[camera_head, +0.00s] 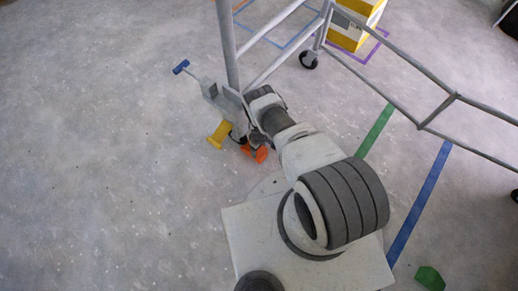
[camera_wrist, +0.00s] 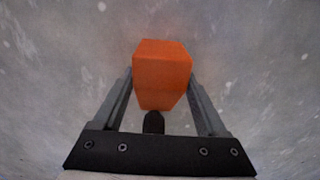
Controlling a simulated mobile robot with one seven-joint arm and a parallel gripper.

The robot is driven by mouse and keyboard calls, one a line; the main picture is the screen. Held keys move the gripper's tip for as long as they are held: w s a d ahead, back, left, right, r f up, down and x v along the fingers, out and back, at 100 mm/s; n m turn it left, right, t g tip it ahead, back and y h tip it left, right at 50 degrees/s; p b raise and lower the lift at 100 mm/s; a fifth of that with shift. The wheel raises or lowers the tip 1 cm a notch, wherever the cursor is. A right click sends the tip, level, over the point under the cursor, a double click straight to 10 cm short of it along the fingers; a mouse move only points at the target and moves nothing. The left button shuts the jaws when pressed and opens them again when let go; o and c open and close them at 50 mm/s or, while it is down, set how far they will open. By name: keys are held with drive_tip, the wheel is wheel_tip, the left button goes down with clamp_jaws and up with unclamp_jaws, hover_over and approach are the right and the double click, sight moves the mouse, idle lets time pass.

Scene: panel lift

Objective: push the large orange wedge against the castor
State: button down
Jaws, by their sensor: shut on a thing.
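The large orange wedge (camera_wrist: 162,72) sits between the two fingers of my gripper (camera_wrist: 161,80) in the wrist view, and the gripper is shut on it. In the head view orange shows (camera_head: 261,155) low beside the foot of the frame's post, partly hidden by my arm. A dark rounded thing (camera_wrist: 154,122) lies close against the wedge's near end between the fingers. It looks like the castor, but I cannot tell for sure, nor whether it touches the wedge. In the head view the castor at this post is mostly hidden.
A yellow piece (camera_head: 219,134) stands left of the orange. A grey part with a blue handle (camera_head: 181,67) juts out at the post. Another castor (camera_head: 309,60) stands further back, near a yellow-and-white box (camera_head: 355,24). A green block (camera_head: 430,278) lies at lower right. The left floor is clear.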

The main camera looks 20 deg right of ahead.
drive_tip(key=shift+w+a+r, duration=0.1)
drive_tip(key=shift+w+a, duration=0.25)
drive_tip(key=shift+w, duration=0.45)
unclamp_jaws()
drive_tip(key=shift+s, duration=0.2)
drive_tip(key=shift+r+p, duration=0.3)
drive_tip(key=shift+r, duration=0.05)
wheel_tip(320, 180, up, 17)
drive_tip(key=p, duration=0.8)
drive_tip(key=shift+f, duration=0.2)
